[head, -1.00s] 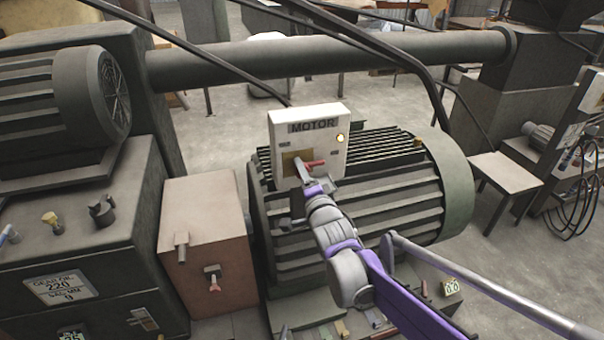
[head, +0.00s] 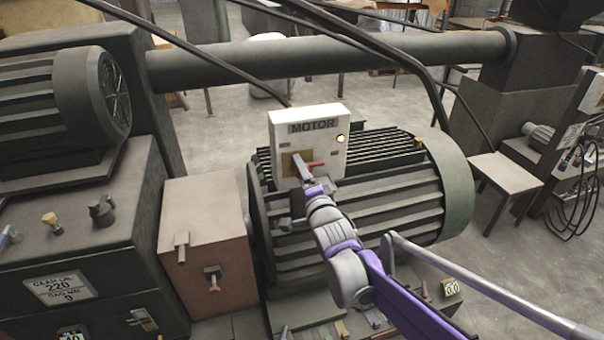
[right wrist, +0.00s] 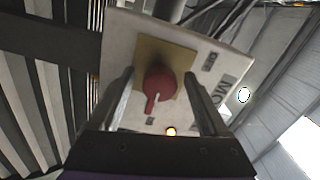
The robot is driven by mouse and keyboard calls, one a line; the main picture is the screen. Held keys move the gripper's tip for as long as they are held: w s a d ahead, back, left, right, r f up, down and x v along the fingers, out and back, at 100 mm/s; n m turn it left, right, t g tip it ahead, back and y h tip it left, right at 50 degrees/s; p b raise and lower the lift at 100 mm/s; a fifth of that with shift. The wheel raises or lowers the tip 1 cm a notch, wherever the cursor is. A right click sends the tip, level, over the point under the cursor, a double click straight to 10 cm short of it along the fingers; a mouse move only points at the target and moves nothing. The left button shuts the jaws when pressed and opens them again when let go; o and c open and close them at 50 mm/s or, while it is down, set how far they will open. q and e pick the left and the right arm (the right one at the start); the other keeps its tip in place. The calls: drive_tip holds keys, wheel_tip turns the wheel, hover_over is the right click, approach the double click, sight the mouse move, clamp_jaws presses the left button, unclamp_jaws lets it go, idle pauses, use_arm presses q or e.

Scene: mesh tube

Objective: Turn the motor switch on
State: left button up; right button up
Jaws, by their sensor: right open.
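A small lamp (head: 341,138) on the box looks lit. My right gripper (right wrist: 159,77) is open, one finger on each side of the knob, with gaps visible. The knob's pointer points down and slightly left in the right wrist view. My left gripper is out of view.
A pinkish-brown box (head: 205,240) with small taps stands left of the motor. A thick horizontal pipe (head: 330,56) and dark cables pass behind and above the switch box. A small table (head: 503,175) stands at the right.

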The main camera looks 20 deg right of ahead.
drive_tip(key=shift+s, duration=0.1)
drive_tip(key=s, duration=1)
drive_tip(key=shift+s+d, duration=0.2)
drive_tip(key=shift+s, duration=0.1)
drive_tip(key=s+f+n+g+p, duration=0.2)
drive_tip(key=s+f+n+g, duration=0.2)
drive_tip(key=s, duration=0.4)
drive_tip(key=s+f+n+g+p, duration=0.3)
drive_tip(key=s+n, duration=0.3)
drive_tip(key=s, duration=0.2)
drive_tip(key=s+f+n+g+p, duration=0.2)
drive_tip(key=s+f+n+g, duration=0.3)
drive_tip(key=s, duration=0.3)
drive_tip(key=shift+s+d+g+h, duration=0.2)
drive_tip(key=shift+g+h, duration=0.1)
